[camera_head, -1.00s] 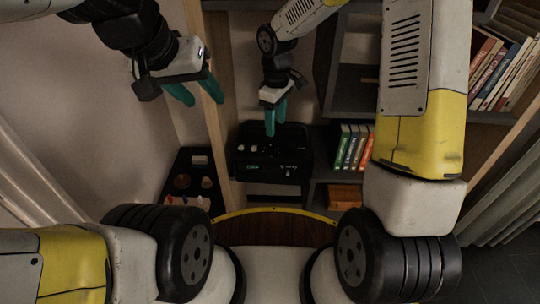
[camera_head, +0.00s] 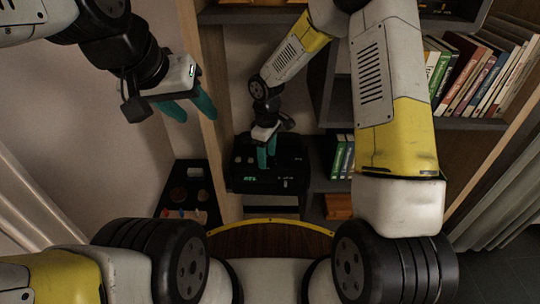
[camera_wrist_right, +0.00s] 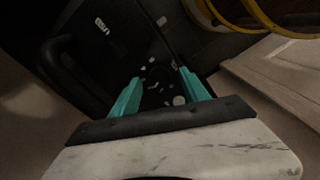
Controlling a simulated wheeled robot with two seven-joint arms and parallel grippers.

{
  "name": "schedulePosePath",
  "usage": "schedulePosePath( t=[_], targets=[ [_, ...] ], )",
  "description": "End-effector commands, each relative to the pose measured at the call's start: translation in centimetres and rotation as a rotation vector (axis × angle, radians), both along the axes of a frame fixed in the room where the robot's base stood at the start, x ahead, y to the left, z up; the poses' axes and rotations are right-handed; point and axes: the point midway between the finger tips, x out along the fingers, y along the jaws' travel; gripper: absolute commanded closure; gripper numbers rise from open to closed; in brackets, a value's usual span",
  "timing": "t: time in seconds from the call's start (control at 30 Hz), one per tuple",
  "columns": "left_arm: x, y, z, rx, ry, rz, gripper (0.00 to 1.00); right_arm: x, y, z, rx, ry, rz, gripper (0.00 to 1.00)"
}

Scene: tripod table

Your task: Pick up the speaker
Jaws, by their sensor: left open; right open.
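The speaker appears to be the black box (camera_head: 243,178) with small knobs and a green label, low in the middle of the head view. Its dark face with pale knobs also shows in the right wrist view (camera_wrist_right: 150,72). My right gripper (camera_head: 267,155) has its teal fingers pointing down in front of or over the box; contact cannot be told. In the right wrist view its fingers (camera_wrist_right: 160,88) are apart with nothing clearly between them. My left gripper (camera_head: 192,108) is open and empty at upper left, away from the box.
A dark shelf (camera_head: 470,123) with books stands at right. Green-spined books (camera_head: 342,157) and an orange box (camera_head: 338,206) sit beside the speaker. A black tray-like board (camera_head: 187,172) lies at left. A yellow-rimmed wooden surface (camera_head: 270,240) is in front.

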Motion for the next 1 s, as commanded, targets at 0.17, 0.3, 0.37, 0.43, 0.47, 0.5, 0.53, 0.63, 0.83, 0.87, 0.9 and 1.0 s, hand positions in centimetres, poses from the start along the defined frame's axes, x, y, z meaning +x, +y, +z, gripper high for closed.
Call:
schedulePosePath(
  t=[0.17,0.3,0.37,0.43,0.47,0.5,0.53,0.63,0.83,0.87,0.9,1.0],
  targets=[
    [0.01,0.00,0.01,0.000,0.000,0.000,0.53,0.00,0.00,0.05,0.000,0.000,0.000,0.66],
    [0.01,0.00,0.01,0.000,0.000,0.000,0.53,0.00,-0.01,0.06,0.000,0.000,-0.001,0.94],
    [0.01,0.00,0.01,0.000,0.000,0.000,0.53,0.00,-0.01,0.07,0.000,0.000,-0.001,1.00],
    [0.01,0.00,0.01,0.000,0.000,0.000,0.53,0.01,-0.02,0.08,0.000,0.000,-0.001,1.00],
    [0.01,0.00,0.01,0.000,0.000,0.000,0.53,0.01,-0.02,0.08,0.000,0.000,-0.001,1.00],
    [0.01,0.00,0.01,0.000,0.000,0.000,0.53,0.02,-0.02,0.08,0.000,0.000,-0.001,1.00],
    [0.01,0.00,0.01,0.000,0.000,0.000,0.53,0.02,-0.02,0.08,0.000,0.000,-0.001,1.00],
    [0.01,0.00,0.01,0.000,0.000,0.000,0.53,0.03,-0.04,0.09,0.000,0.000,-0.001,1.00],
    [0.01,0.00,0.01,0.000,0.000,0.000,0.53,0.04,-0.04,0.11,0.000,-0.001,-0.001,1.00],
    [0.01,0.00,0.01,0.000,0.000,0.000,0.53,0.05,-0.04,0.11,0.000,-0.001,-0.001,1.00],
    [0.01,0.00,0.01,0.000,0.000,0.000,0.53,0.05,-0.04,0.11,0.000,-0.001,-0.001,1.00],
    [0.01,0.00,0.01,0.000,0.000,0.000,0.53,0.05,-0.05,0.12,0.000,-0.001,-0.001,1.00]
  ],
)
